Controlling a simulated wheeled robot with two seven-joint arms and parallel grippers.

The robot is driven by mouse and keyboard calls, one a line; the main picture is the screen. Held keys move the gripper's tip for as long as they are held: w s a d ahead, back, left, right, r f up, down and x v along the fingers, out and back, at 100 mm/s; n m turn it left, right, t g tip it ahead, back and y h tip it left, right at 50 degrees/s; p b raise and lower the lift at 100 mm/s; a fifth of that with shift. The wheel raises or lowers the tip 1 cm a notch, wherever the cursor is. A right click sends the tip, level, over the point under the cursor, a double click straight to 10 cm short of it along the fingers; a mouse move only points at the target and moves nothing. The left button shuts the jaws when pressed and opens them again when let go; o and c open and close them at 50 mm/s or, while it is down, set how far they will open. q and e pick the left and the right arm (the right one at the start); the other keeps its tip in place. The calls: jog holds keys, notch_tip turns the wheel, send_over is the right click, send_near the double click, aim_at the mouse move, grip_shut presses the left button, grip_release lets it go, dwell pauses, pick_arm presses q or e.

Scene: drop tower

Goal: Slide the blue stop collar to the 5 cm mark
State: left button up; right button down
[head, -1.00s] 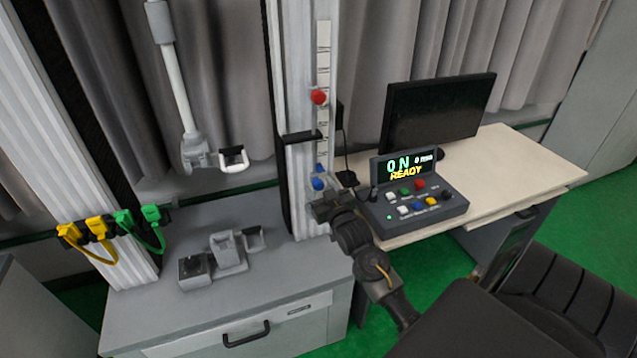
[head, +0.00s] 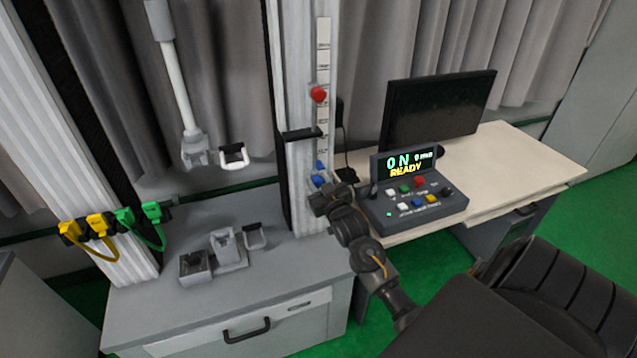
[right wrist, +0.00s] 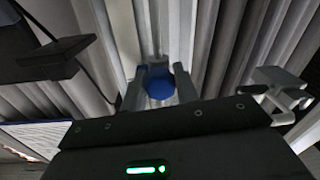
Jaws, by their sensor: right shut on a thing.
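The blue stop collar (head: 319,179) sits low on the tower's right column, beside the bottom of a white marked scale strip (head: 323,60). The scale's numbers are too small to read. My right gripper (head: 322,188) reaches the collar from below and in front, shut on its knob. In the right wrist view the round blue knob (right wrist: 159,88) lies between my right gripper's two fingers (right wrist: 158,92). The fingers hide part of the collar. My left gripper is not in view.
A red knob (head: 319,94) is higher on the same column. A control box (head: 412,205) reading READY stands close right of my right gripper, on a desk with a monitor (head: 437,108). A grey cabinet (head: 200,315) holds small fixtures below the hanging rod (head: 178,85).

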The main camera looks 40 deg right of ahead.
aim_at(319, 179)
notch_tip(319, 179, up, 7)
jog(key=p, duration=0.6)
jog(key=shift+r+p, duration=0.2)
jog(key=shift+p, duration=0.1)
jog(key=shift+f, duration=0.1)
jog(key=c, duration=1.1)
grip_release()
jog(key=shift+f, duration=0.1)
jog(key=shift+o, duration=0.2)
jog(key=shift+s+a+f+b, duration=0.1)
jog(key=shift+s+f+b, duration=0.05)
jog(key=shift+s+b, duration=0.15)
jog(key=b+v, duration=0.3)
jog(key=v, duration=0.7)
